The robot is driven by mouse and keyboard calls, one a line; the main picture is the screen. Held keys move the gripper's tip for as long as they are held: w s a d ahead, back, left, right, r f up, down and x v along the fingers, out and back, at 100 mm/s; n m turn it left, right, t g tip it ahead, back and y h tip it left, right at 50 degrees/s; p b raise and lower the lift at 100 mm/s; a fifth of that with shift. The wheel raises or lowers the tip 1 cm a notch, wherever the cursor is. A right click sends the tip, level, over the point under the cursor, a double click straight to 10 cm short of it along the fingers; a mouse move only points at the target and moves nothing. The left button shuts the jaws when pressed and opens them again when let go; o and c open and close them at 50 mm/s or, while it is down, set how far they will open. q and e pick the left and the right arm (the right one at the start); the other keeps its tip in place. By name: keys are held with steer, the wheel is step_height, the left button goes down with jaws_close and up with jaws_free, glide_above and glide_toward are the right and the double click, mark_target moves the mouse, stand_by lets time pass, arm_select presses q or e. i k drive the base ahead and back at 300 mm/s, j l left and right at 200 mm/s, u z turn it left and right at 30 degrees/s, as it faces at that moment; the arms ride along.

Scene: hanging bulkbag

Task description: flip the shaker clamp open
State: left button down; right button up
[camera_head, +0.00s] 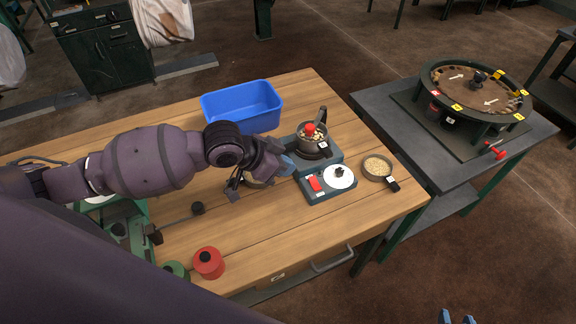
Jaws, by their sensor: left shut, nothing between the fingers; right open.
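The shaker (325,185) is a teal-grey device on the wooden bench, with a red switch (315,183) and a white dial (339,176). At its back a metal pan (312,138) with a red knob sits on it. A dark lever (322,114) stands up behind the pan; it looks like the clamp, but I cannot tell for sure. My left gripper (288,166) is shut and empty, its blue fingertips close to the left side of the shaker; contact is unclear. My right gripper (457,318) is open and empty at the bottom edge, away from the bench.
A blue bin (242,106) stands behind my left gripper. A round pan of grains (376,167) lies right of the shaker. A red weight (208,262) and green equipment are at the front left. A grey table (400,118) with a round rig stands to the right.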

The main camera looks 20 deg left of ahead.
mark_target(317, 119)
steer(key=k, duration=1)
